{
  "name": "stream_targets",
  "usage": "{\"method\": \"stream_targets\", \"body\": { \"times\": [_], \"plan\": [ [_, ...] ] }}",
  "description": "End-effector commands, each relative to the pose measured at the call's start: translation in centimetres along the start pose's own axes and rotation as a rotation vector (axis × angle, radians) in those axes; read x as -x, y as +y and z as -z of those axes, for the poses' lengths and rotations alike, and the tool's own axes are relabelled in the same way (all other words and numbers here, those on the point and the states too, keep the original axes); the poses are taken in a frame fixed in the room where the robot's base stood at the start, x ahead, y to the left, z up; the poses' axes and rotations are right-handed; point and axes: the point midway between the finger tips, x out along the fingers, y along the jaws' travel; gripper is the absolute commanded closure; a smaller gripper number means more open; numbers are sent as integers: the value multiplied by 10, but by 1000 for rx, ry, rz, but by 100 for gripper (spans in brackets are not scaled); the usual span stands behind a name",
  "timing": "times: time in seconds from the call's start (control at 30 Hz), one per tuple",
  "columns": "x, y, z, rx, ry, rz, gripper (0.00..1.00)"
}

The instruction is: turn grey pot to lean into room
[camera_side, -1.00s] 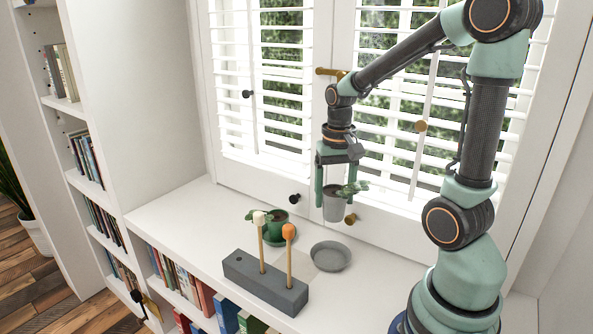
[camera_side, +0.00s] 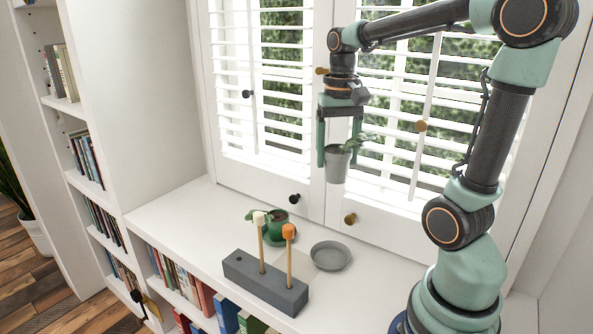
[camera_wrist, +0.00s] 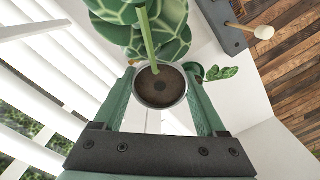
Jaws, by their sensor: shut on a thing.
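The grey pot (camera_side: 336,166) hangs upright between the fingers of my gripper (camera_side: 339,160), held well above the sill in front of the window. In the side view its leaves (camera_side: 352,143) lean to the right. In the wrist view my gripper (camera_wrist: 160,93) is shut on the grey pot (camera_wrist: 160,103), with dark soil inside. There the stem and large leaves (camera_wrist: 150,30) lean to the top of the picture, away from the gripper's palm. A grey saucer (camera_side: 331,257) lies empty on the sill, below the pot.
In front is a dark grey block (camera_side: 264,283) with two upright sticks, cream- and orange-tipped. Shuttered windows (camera_side: 285,80) stand close behind. The white sill (camera_side: 175,215) is clear at left.

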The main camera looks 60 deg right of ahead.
Motion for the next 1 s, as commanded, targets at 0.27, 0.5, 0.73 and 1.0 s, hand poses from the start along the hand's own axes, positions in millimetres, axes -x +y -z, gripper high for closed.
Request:
{"method": "stream_targets", "body": {
  "times": [0.27,0.5,0.73,1.0],
  "plan": [
    [5,0,0,0,2,1,100],
    [2,0,1,-4,0,0,100],
    [-55,-4,11,-81,-10,-4,100],
    [-150,-3,8,-225,-9,-5,100]
  ]
}}
